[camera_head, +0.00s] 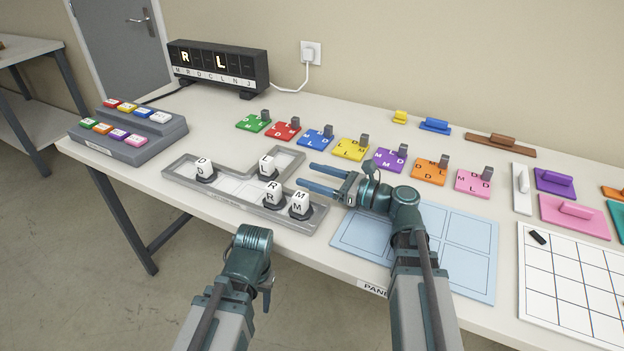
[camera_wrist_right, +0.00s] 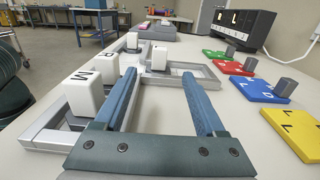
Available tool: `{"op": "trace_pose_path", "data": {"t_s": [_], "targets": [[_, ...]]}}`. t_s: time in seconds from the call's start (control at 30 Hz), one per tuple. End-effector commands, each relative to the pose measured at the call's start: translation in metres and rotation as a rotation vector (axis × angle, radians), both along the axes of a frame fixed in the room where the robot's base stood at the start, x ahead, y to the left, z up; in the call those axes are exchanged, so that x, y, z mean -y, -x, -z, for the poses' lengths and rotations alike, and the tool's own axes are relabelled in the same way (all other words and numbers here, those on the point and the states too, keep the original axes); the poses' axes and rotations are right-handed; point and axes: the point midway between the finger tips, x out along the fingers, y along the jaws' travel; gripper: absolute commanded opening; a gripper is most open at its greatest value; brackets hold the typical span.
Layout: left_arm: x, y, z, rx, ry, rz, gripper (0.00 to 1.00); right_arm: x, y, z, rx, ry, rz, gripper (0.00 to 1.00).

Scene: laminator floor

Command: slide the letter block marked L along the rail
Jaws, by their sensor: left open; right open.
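The white letter block that looks marked L (camera_head: 267,165) stands upright on a dark base in the grey rail (camera_head: 229,198), at the start of its back right branch. Blocks D (camera_head: 204,168), R (camera_head: 272,192) and M (camera_head: 300,203) stand in the same rail. My right gripper (camera_head: 325,180) is open and empty, right of the L block and apart from it. In the right wrist view the L block (camera_wrist_right: 160,57) shows ahead, between the fingertips (camera_wrist_right: 159,72). My left gripper (camera_head: 266,288) is low in front of the table, its fingers mostly hidden behind its wrist.
The R and M blocks stand close to the right gripper's near finger. Coloured letter tiles with grey pegs, such as a yellow tile (camera_head: 351,149), line the table behind. A blue panel sheet (camera_head: 460,240) lies to the right. A display box (camera_head: 218,68) with lit R and L stands at the back.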

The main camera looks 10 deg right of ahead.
Motion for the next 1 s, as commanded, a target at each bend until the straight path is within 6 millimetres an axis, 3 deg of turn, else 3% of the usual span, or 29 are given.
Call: {"op": "trace_pose_path", "data": {"t_s": [0.37,1.0], "targets": [[0.000,0.000,-0.001,0.000,0.000,0.000,0.50,-0.006,-0.005,-0.001,0.000,0.000,-0.002,0.72],[0.000,0.000,-0.001,0.000,0.000,0.000,0.50,-0.094,-0.069,0.000,0.000,0.000,-0.002,0.72]]}}
